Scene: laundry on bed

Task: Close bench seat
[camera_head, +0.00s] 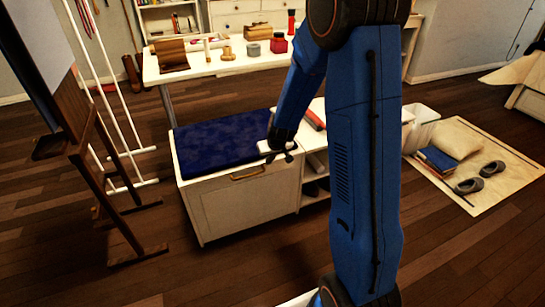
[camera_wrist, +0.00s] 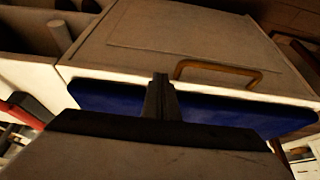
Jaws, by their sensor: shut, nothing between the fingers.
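The white bench (camera_head: 240,205) stands on the floor with its dark blue seat cushion (camera_head: 222,138) on top. The seat lies about flat over the box; I see no clear gap under it, but cannot tell whether it is fully down. The front panel has a brass-coloured handle (camera_head: 248,173), which also shows in the wrist view (camera_wrist: 220,70). My gripper (camera_head: 287,156) is at the cushion's right front corner. In the wrist view, the fingers of my gripper (camera_wrist: 160,82) are together and empty, in front of the blue cushion (camera_wrist: 215,110). Whether they touch it is unclear.
Open shelving (camera_head: 316,172) adjoins the bench on the right. A wooden easel (camera_head: 85,140) and a white rack (camera_head: 115,85) stand at left. A white table (camera_head: 225,66) with small items is behind. A mat (camera_head: 485,165) with a pillow and slippers lies at right. The front floor is clear.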

